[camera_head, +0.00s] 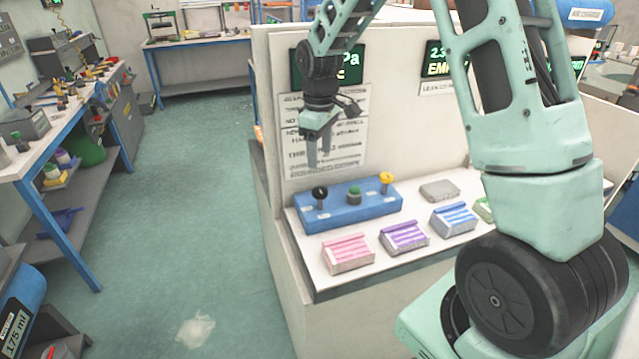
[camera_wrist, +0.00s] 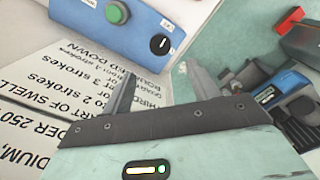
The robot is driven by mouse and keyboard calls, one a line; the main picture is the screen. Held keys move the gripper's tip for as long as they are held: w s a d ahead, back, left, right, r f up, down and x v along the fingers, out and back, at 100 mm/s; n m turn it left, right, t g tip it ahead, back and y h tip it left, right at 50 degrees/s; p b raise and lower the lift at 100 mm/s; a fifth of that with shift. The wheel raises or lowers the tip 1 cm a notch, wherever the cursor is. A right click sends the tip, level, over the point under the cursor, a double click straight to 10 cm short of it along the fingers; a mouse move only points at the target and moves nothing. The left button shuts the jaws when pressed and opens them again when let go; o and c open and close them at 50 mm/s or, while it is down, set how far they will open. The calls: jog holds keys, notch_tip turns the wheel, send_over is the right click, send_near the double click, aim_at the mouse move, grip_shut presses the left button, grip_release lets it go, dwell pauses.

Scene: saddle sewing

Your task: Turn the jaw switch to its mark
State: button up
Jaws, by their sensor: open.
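A blue control box (camera_head: 347,206) lies on the white bench top. It carries a black knob (camera_head: 320,193) at the left, a green button (camera_head: 354,190) in the middle and a yellow knob (camera_head: 387,178) at the right. The labels are too small to read, so I cannot tell by name which is the jaw switch. In the wrist view the black knob (camera_wrist: 159,44) shows a white pointer line, with a small white label (camera_wrist: 167,22) beside it. My gripper (camera_head: 318,160) is open and empty, above the black knob and apart from it.
Pink (camera_head: 347,254), purple (camera_head: 404,237) and blue (camera_head: 453,218) striped blocks lie in front of and right of the box. A grey block (camera_head: 440,191) lies behind them. A printed sheet (camera_head: 335,140) covers the panel behind my gripper. Open floor (camera_head: 190,190) lies to the left.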

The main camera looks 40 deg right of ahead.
aim_at(320, 190)
notch_tip(320, 190, down, 11)
jog(key=shift+p, duration=1.25)
jog(key=c, duration=1)
